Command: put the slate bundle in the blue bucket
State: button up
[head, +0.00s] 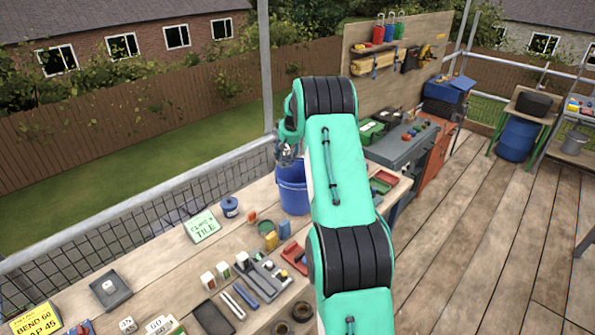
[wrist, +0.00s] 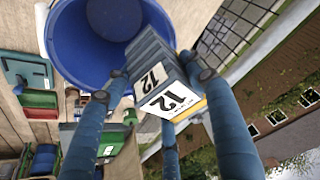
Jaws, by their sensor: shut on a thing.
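The blue bucket (head: 294,197) stands on the wooden bench, its upper part partly hidden by my arm. In the wrist view the bucket (wrist: 75,45) shows its open mouth and dark inside. The slate bundle (wrist: 150,60) is a grey layered block with white labels reading 12. My gripper (wrist: 157,88) is shut on the slate bundle, which overlaps the bucket's mouth and rim in that view. In the head view my gripper (head: 287,155) is at the bucket's top; the bundle cannot be made out there.
A green-lettered tile sign (head: 203,226) and a small blue tin (head: 229,207) stand left of the bucket. Yellow and blue blocks (head: 278,236) are in front of it. A red tray (head: 294,257) and several tools crowd the bench. A mesh rail runs behind.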

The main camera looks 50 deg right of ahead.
jog(key=shift+s+d+r, duration=0.25)
jog(key=shift+d+r, duration=0.05)
jog(key=shift+d, duration=0.25)
jog(key=shift+s+d+r, duration=0.2)
jog(key=shift+d+r, duration=0.05)
jog(key=shift+d, duration=0.25)
jog(key=shift+f, duration=0.1)
notch_tip(320, 180, down, 14)
notch_tip(320, 180, down, 4)
jog(key=shift+r, duration=0.1)
dwell(0.6)
jog(key=shift+f+b, duration=0.5)
jog(key=shift+b, duration=0.1)
